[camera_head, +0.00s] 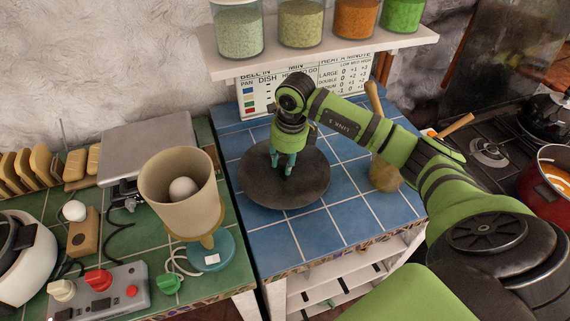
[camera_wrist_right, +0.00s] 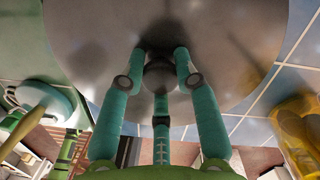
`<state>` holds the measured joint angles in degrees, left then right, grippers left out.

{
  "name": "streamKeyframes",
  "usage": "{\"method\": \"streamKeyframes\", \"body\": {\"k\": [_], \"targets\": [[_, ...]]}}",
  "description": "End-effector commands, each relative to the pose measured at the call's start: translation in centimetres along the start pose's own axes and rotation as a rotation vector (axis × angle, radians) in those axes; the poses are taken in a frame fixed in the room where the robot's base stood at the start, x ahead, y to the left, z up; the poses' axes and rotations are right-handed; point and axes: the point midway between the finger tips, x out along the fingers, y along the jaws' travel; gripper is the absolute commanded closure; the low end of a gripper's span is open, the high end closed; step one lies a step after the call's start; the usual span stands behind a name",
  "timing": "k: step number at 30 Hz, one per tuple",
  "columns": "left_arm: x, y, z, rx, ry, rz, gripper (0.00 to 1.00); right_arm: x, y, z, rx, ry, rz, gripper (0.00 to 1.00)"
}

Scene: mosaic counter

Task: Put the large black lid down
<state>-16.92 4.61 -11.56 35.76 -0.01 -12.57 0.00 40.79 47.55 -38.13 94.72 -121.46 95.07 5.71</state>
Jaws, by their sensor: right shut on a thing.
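The large black lid (camera_head: 256,185) is a dark round disc over the blue tiled counter (camera_head: 345,222), roughly level. My right gripper (camera_head: 284,168) points down at its centre and is shut on its knob. In the right wrist view the lid (camera_wrist_right: 90,40) fills the upper part, and the teal fingers (camera_wrist_right: 160,75) close around the round knob. I cannot tell whether the lid touches the tiles or hangs just above them. My left gripper is in neither view.
A beige cup-shaped holder (camera_head: 180,205) on a teal base stands left of the lid. A brown rounded object (camera_head: 386,176) with a wooden handle stands to the right. A shelf with jars (camera_head: 300,28) hangs behind. Blue tiles in front of the lid are clear.

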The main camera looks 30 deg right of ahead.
Motion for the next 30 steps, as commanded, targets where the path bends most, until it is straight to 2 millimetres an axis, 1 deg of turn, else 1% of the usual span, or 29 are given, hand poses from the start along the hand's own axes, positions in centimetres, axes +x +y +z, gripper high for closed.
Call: {"method": "streamKeyframes", "body": {"k": [1,3,6,16,17,18,27,30], "targets": [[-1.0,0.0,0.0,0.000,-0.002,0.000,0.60,0.6,0.2,-0.4,-0.001,0.012,0.006,1.00],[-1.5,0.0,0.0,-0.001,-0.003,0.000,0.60,1.6,0.2,-0.5,-0.001,0.010,0.005,1.00],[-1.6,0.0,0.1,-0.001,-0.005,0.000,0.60,2.4,0.2,-0.5,-0.001,0.007,0.003,1.00],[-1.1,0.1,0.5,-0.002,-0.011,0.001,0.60,2.9,0.1,-0.6,-0.002,0.005,0.001,1.00],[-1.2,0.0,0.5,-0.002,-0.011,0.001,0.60,2.9,0.2,-0.6,-0.002,0.007,0.002,0.61],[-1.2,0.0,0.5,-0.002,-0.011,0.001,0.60,2.8,0.2,-0.6,-0.002,0.007,0.002,0.45],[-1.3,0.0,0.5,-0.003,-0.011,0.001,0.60,2.8,0.2,-0.6,-0.001,0.007,0.002,0.45],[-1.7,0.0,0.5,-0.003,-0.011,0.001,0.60,2.4,0.2,-0.6,-0.001,0.006,0.002,0.45]]}}
